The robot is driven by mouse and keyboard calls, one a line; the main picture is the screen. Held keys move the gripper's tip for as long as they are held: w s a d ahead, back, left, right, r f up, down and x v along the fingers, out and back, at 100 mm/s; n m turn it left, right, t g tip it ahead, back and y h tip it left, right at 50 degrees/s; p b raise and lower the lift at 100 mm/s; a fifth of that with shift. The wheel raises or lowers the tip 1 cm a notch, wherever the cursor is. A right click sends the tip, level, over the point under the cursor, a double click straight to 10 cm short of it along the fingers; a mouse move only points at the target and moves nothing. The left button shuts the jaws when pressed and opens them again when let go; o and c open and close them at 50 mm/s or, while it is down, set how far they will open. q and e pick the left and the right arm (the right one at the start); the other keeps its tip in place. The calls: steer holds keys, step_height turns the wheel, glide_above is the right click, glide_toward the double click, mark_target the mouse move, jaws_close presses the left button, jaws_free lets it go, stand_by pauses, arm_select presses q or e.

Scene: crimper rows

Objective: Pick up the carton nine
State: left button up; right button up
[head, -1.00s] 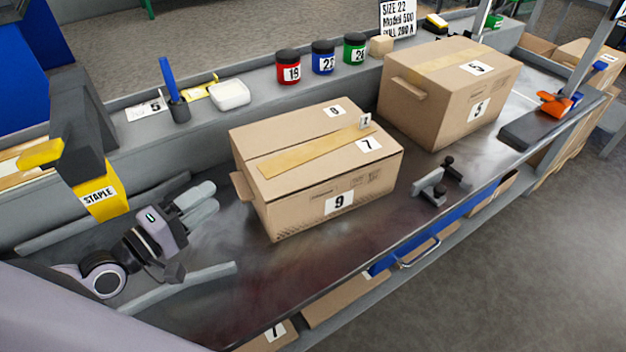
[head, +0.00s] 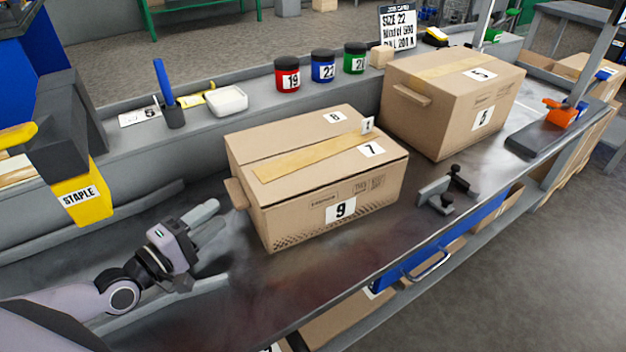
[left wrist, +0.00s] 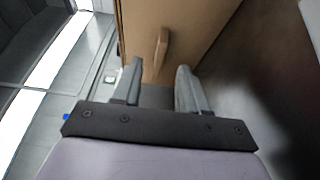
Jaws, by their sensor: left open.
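Carton nine (head: 300,214) is a closed brown box with a 9 label on its front, 7 and 8 labels on its top and a tape strip along the lid. It stands upright on the dark bench top. A tab-like handle (head: 236,193) sticks out of its left side; the handle also shows in the left wrist view (left wrist: 161,48). My left gripper (head: 212,224) is open and empty, just left of the carton with its fingers pointing at that side. In the left wrist view the handle is ahead of the two fingertips (left wrist: 158,76), apart from them. My right gripper is not in view.
A second carton (head: 450,105) labelled 5 stands close behind on the right. A dark clamp-like fixture (head: 437,194) is near the front edge. Red (head: 287,75), blue (head: 323,66) and green jars line the back ledge. A yellow stapler (head: 82,200) stands at the left.

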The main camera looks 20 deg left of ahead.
arm_select(q)
steer(key=shift+b+x, duration=0.4)
steer(key=shift+x, duration=2.1)
jaws_close()
steer(key=shift+r, duration=0.15)
